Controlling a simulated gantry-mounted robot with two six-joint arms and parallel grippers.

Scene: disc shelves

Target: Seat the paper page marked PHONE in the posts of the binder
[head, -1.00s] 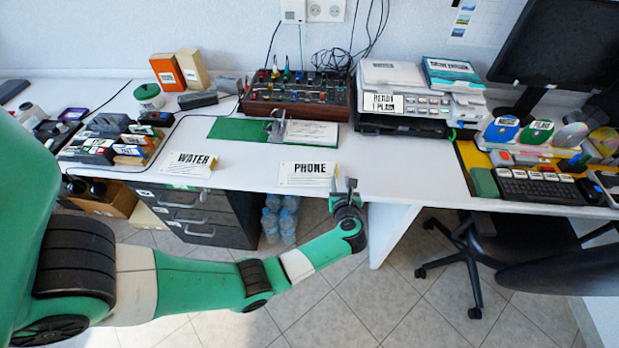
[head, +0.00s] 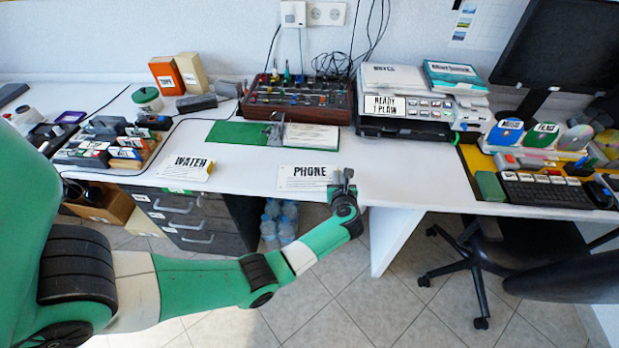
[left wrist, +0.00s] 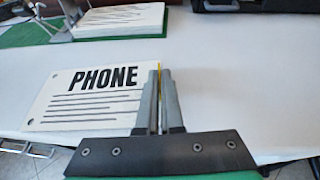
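The white PHONE page (head: 300,178) lies near the table's front edge, left of my left gripper (head: 344,178). In the left wrist view, the PHONE page (left wrist: 90,98) has its right edge, with a thin yellow strip, between the fingers of my left gripper (left wrist: 158,75). The fingers are close together on that edge. The open green binder (head: 232,132) lies behind, with its metal post mechanism (head: 277,130) in the middle and a white page stack on its right half. The binder's mechanism also shows in the left wrist view (left wrist: 62,20). My right gripper is out of view.
A WATER page (head: 185,167) lies to the left. Behind the binder are a control box with knobs (head: 300,98) and a printer (head: 405,105). A keyboard (head: 545,190) is at right. The table between the page and the binder is clear.

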